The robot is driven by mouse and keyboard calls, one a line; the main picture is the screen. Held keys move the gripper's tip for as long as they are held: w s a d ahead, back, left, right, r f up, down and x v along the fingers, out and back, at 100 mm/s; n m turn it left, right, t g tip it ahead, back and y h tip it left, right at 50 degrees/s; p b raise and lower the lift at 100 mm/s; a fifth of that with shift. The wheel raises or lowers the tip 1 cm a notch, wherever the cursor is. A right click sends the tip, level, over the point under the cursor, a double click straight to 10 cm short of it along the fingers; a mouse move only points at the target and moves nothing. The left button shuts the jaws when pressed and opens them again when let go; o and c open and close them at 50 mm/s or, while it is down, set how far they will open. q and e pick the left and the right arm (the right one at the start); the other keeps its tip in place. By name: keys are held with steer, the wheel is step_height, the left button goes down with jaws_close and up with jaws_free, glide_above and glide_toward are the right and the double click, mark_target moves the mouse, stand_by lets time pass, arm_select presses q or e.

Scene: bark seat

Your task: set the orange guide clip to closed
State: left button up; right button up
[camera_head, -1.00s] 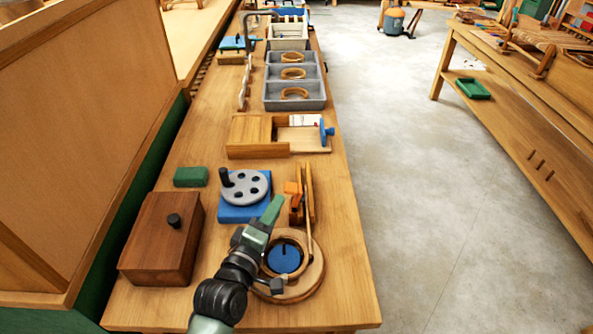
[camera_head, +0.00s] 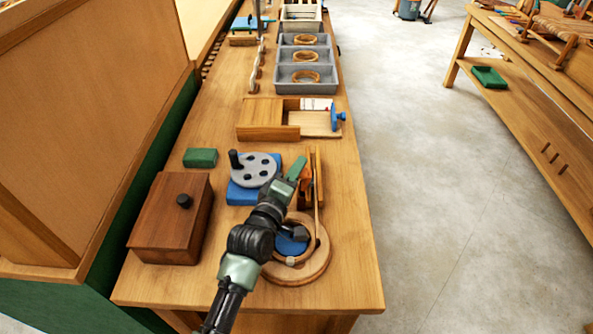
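The orange guide clip (camera_head: 304,189) is on a wooden stand (camera_head: 317,180) near the front of the bench. Only a small part of it shows, because my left gripper (camera_head: 297,169) is in front of it. The green fingers of that gripper point up the picture, beside or touching the clip; I cannot tell which. The finger gap is not visible, so I cannot tell if it is open or shut. The clip's own position is hidden. My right gripper is not in view.
A round wooden ring base (camera_head: 318,262) with a blue disc (camera_head: 290,243) lies below my arm. A grey crank wheel (camera_head: 255,169) on a blue block stands left of the gripper. A brown box (camera_head: 170,220) is further left. The bench's right edge is clear.

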arm_select(q)
jaws_close()
steer(key=shift+f, duration=0.1)
stand_by(1.2)
